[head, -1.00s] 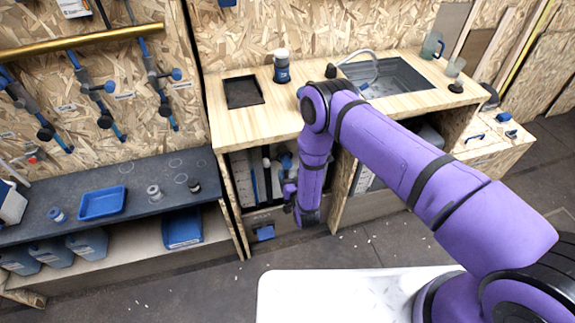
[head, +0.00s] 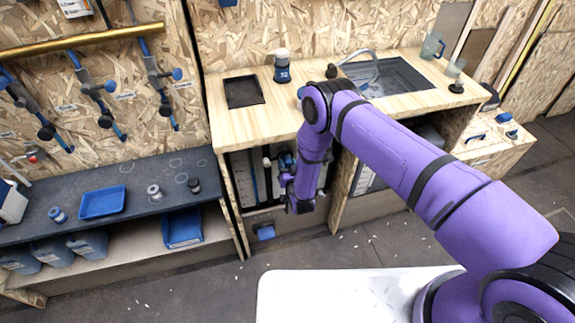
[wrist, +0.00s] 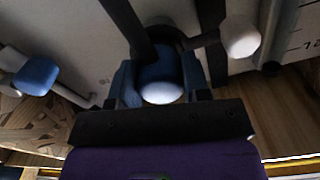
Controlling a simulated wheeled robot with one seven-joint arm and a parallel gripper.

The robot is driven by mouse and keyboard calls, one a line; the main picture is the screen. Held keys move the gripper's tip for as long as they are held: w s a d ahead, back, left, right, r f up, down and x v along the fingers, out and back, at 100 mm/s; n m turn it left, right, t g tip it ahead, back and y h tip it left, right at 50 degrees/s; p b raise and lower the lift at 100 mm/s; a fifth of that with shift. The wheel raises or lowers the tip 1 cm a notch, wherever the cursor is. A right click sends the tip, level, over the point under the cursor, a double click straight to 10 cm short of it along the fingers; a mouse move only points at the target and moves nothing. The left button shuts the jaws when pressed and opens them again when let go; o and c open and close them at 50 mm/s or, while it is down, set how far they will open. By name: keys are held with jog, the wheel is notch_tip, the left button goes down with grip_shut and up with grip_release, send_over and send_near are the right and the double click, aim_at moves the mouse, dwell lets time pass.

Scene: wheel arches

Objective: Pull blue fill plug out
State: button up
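My gripper (head: 289,182) is at the opening of the cabinet under the wooden counter, and my forearm hides part of that opening. In the wrist view, a blue part with a rounded white end (wrist: 162,88) is directly in front of my gripper (wrist: 160,96), between dark bars. I cannot tell whether the fingers touch it, or whether it is the fill plug. A separate blue knob (wrist: 37,75) is at the left of the wrist view, clear of the gripper. In the head view, a blue piece (head: 265,232) is low on the cabinet front.
A cabinet side post (head: 338,195) stands close to the right of my wrist. A white knob (wrist: 240,36) is beside the blue part. The floor before the cabinet is open.

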jog(key=shift+v, duration=2.5)
jog(key=shift+c, duration=0.4)
jog(key=shift+f, duration=0.15)
jog(key=o, duration=1.3)
jog(key=shift+s, duration=0.1)
jog(key=v, duration=1)
jog(key=shift+s+d, duration=0.15)
jog(key=shift+s, duration=0.2)
